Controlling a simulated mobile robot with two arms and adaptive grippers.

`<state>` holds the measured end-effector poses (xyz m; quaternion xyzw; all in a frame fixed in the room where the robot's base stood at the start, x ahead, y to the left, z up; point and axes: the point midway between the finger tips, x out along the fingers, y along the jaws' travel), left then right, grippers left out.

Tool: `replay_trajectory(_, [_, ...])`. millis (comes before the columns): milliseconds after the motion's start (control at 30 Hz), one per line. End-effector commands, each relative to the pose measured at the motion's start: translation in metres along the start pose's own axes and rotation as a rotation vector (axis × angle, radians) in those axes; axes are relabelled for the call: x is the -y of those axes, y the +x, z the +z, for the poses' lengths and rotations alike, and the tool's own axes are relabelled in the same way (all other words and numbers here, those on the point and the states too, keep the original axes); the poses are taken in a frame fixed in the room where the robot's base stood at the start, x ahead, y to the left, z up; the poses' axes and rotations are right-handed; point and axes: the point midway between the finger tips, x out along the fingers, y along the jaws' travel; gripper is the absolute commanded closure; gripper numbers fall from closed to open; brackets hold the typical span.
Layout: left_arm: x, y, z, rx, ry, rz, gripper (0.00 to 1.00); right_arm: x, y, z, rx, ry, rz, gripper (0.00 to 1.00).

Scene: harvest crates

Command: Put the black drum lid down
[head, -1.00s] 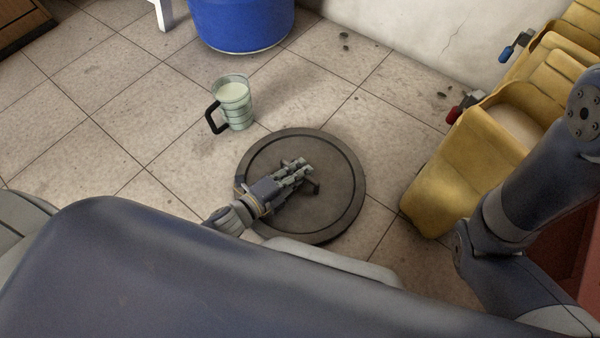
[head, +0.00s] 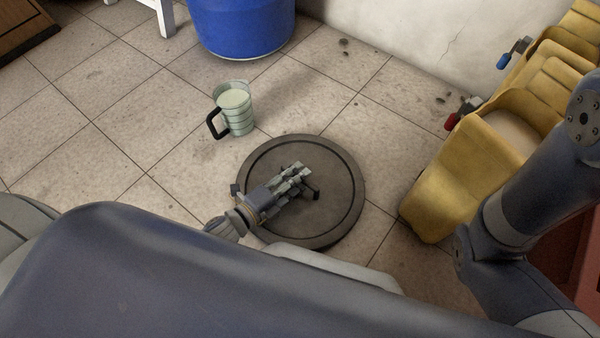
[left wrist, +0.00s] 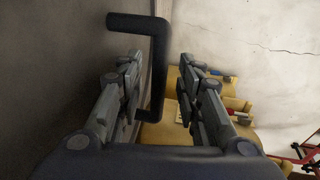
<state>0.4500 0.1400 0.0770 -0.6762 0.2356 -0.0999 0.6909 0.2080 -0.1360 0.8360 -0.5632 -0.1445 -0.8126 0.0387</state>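The black drum lid (head: 335,222) is a round dark disc with a raised rim, lying flat low over the tiled floor in the head view. I cannot make out any gap beneath it. My left gripper (head: 305,175) is over its middle, at the bent black handle (head: 316,191). In the left wrist view the gripper (left wrist: 160,75) is open, its fingers apart on either side of the handle bar (left wrist: 158,70), with space showing beside the bar. The lid's face (left wrist: 60,60) fills the left of that view. My right gripper is not in view.
A blue drum (head: 240,28) and a white leg (head: 165,18) are at the back. Yellow containers (head: 430,195) stand to the right by the wall. Bare floor lies left of the jug.

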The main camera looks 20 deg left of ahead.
Motion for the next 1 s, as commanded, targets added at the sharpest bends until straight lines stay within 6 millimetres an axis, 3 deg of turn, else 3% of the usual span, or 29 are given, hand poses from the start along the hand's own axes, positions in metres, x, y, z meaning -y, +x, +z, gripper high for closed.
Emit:
replay_trajectory(200, [0.005, -0.05, 0.0, 0.003, -0.002, 0.005, 0.67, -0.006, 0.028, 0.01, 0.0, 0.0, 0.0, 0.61])
replay_trajectory(433, [0.003, -0.09, 0.0, 0.001, -0.001, 0.003, 0.67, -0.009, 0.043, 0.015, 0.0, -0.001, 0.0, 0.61])
replay_trajectory(600, [0.002, -0.103, 0.0, 0.001, 0.001, 0.001, 0.67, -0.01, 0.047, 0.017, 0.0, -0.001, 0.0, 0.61])
replay_trajectory(1000, [0.001, -0.104, 0.0, 0.001, 0.001, 0.0, 0.67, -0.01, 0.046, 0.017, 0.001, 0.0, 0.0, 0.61])
